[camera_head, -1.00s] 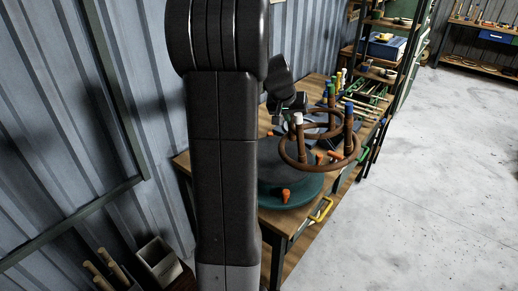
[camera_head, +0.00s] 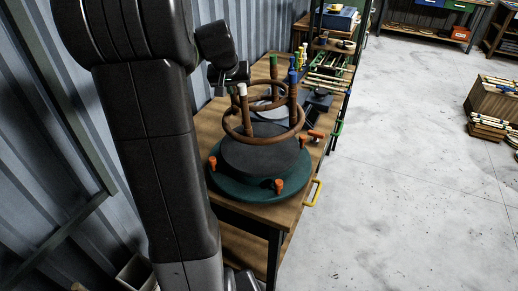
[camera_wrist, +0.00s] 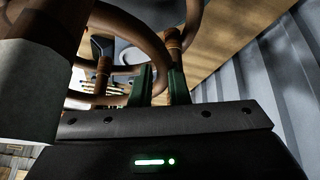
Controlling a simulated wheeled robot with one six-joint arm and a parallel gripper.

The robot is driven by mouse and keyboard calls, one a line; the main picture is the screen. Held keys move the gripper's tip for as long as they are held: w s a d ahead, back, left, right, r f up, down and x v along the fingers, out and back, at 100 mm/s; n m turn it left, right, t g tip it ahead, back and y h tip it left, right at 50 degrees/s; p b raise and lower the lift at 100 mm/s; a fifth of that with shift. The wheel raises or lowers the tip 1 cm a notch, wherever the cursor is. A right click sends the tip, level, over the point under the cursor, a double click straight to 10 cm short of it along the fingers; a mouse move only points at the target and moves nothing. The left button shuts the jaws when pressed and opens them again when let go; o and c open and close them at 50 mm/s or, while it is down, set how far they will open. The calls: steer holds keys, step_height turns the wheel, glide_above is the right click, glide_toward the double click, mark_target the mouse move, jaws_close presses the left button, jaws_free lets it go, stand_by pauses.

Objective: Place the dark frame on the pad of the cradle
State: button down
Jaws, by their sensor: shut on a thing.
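The dark frame (camera_head: 264,137) is brown, with two rings and upright legs capped white, green and blue. In the head view it shows over the rear part of the cradle (camera_head: 232,191), a green round base with orange knobs. The cradle's dark round pad (camera_head: 258,160) shows bare in front of the frame's larger ring. I cannot tell whether the frame touches the pad. My gripper (camera_head: 230,84) is at the frame's left side. In the wrist view its green fingers (camera_wrist: 162,82) are shut on a part of the frame, and the exact grip spot is partly hidden.
The cradle stands on a wooden workbench (camera_head: 207,124) along a corrugated wall. A yellow handle (camera_head: 314,192) sticks out at the bench's front edge. Tools and sticks (camera_head: 328,82) lie farther along the bench. Open concrete floor lies to the right.

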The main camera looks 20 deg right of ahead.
steer(key=shift+a+y+b, duration=0.1)
steer(key=shift+y+b, duration=0.3)
steer(key=shift+b, duration=0.4)
step_height(320, 180, down, 10)
steer(key=shift+r, duration=0.15)
steer(key=c, duration=1.8)
jaws_free()
steer(key=shift+f, duration=0.25)
steer(key=o, duration=0.4)
steer(key=shift+r, duration=0.1)
steer(key=v, duration=1.2)
steer(key=shift+s+a, duration=0.1)
steer(key=shift+s, duration=0.1)
